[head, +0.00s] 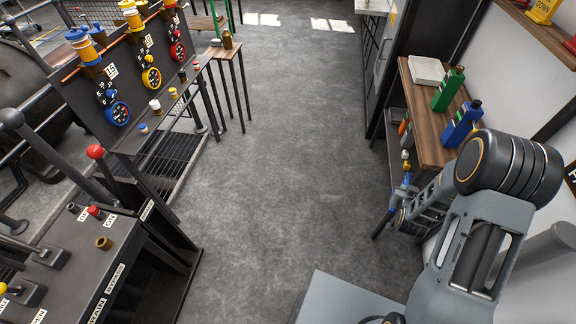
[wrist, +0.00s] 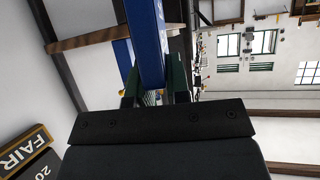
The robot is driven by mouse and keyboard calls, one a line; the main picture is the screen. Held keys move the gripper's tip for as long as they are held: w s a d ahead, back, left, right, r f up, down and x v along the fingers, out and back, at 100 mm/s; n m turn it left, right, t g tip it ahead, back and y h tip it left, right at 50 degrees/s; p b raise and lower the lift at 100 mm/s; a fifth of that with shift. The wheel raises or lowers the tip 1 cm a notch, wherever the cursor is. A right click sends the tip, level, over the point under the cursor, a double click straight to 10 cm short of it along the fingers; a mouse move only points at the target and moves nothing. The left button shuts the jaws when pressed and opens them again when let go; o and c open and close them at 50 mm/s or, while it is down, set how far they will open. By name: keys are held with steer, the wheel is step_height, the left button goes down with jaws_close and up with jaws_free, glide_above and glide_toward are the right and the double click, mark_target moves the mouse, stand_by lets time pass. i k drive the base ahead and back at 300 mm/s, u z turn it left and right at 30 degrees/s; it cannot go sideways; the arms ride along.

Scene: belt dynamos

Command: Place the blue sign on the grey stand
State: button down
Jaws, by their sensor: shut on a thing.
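In the wrist view my gripper (wrist: 156,92) is shut on a blue sign (wrist: 148,40). The sign shows as a long narrow blue bar, standing out from between the dark green fingers. Its face and its lower end are hidden from this angle. I cannot clearly make out my gripper or the held sign in the head view, where my arm fills the lower right. I cannot pick out the grey stand in either view.
At right in the head view, a wooden-topped bench (head: 428,143) holds a green bottle (head: 448,90), a blue bottle (head: 461,124) and a pale box (head: 427,70). Yellow signs (head: 544,10) stand on a wall shelf. A dial panel (head: 125,75) is at left. The middle floor is clear.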

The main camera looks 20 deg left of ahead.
mark_target(73, 301)
steer(key=u, duration=0.65)
steer(key=i, duration=1)
steer(key=u, duration=3.45)
steer(key=i, duration=0.15)
steer(key=u, duration=0.35)
